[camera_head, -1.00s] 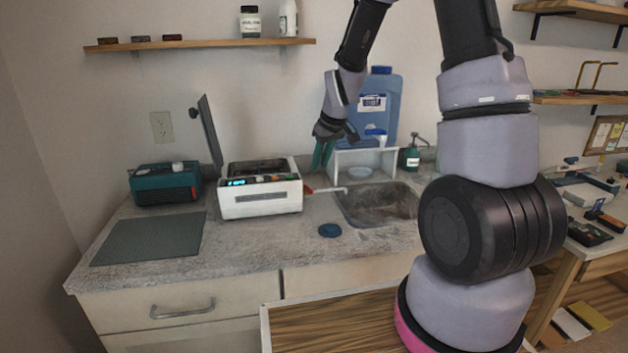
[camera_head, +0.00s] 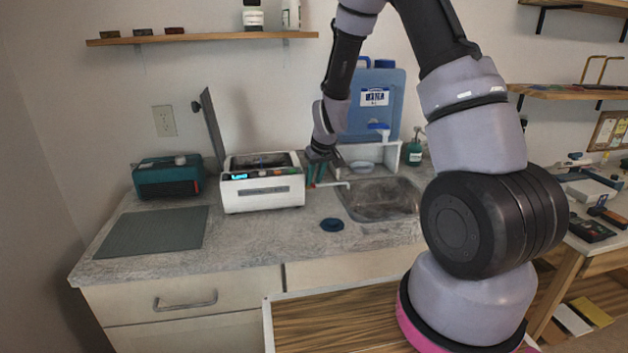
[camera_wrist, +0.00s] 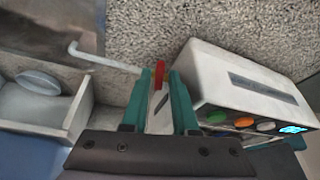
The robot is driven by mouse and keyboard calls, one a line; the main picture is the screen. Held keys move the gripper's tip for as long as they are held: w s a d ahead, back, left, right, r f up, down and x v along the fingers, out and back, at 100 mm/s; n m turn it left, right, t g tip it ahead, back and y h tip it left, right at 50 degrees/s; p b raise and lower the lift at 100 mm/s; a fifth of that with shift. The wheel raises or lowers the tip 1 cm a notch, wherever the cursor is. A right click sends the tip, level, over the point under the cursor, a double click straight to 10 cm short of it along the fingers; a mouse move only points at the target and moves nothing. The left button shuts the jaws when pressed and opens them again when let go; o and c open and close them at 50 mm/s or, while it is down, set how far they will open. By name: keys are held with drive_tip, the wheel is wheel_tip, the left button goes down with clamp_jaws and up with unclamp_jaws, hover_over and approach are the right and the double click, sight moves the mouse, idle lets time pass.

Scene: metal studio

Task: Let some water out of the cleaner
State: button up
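The cleaner (camera_head: 262,200) is a white box with a lit blue display and an open top, on the counter. It also shows in the wrist view (camera_wrist: 235,85), with coloured buttons on one face. A red valve handle (camera_wrist: 160,74) stands at its side, beside a pale drain spout (camera_wrist: 105,60) that reaches over the sink (camera_head: 385,207). My gripper (camera_head: 315,184) points down at the cleaner's right side. In the wrist view its teal fingers (camera_wrist: 161,76) are apart, with the red handle between them and small gaps showing. Whether either finger touches the handle is unclear.
A blue water jug (camera_head: 375,108) stands on a white stand (camera_head: 392,155) behind the sink. A green bottle (camera_head: 413,152) is right of it. The cleaner's raised lid (camera_head: 211,130) is at left. A dark blue round cap (camera_head: 332,225) lies on the counter front.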

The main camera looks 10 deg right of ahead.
drive_tip(key=shift+w+f, duration=0.15)
drive_tip(key=shift+f, duration=0.25)
clamp_jaws()
drive_tip(key=shift+a+m, duration=0.3)
drive_tip(key=shift+a+m+h, duration=0.1)
drive_tip(key=shift+m+h, duration=0.2)
drive_tip(key=shift+m, duration=0.2)
unclamp_jaws()
